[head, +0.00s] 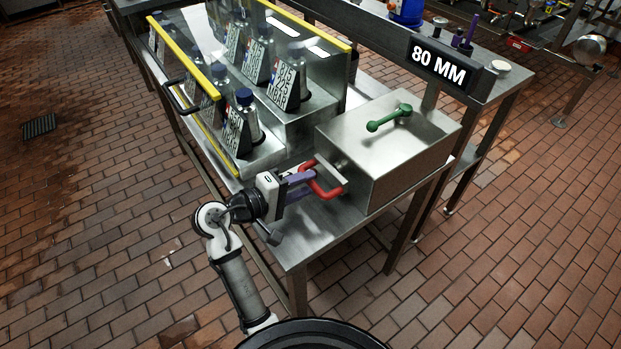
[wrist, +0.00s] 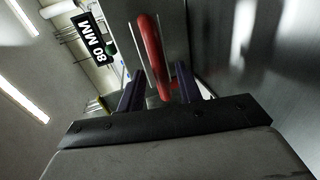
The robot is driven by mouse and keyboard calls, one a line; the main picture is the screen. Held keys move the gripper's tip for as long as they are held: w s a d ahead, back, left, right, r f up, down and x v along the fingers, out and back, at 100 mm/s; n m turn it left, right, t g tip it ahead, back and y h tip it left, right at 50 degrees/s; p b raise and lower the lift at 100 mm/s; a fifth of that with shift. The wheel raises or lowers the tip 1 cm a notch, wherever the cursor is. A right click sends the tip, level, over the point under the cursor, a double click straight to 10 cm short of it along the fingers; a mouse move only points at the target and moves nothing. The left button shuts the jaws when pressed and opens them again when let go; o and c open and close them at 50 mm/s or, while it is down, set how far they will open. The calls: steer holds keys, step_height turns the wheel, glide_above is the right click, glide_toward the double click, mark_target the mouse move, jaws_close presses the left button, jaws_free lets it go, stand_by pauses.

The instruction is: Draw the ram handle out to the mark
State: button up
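The red U-shaped ram handle (head: 326,192) sticks out from the front of the steel box (head: 400,160), near the table's front end. My gripper (head: 308,180) reaches it from the left, its purple fingers at the handle. In the wrist view the red handle (wrist: 151,50) runs between the two fingers of my gripper (wrist: 158,85). The fingers stand apart with what looks like a gap on each side of the bar, so I see no firm hold. A black sign (head: 438,66) behind the box reads "80 MM". I cannot make out a mark along the handle's travel.
A green lever (head: 389,117) sits on top of the box. Several labelled bottles stand on a steel rack to the left, behind a yellow rail (head: 195,95) with a black handle (head: 185,97). The bench top (head: 322,232) in front of the handle is clear.

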steer(key=shift+x, duration=1.25)
jaws_close()
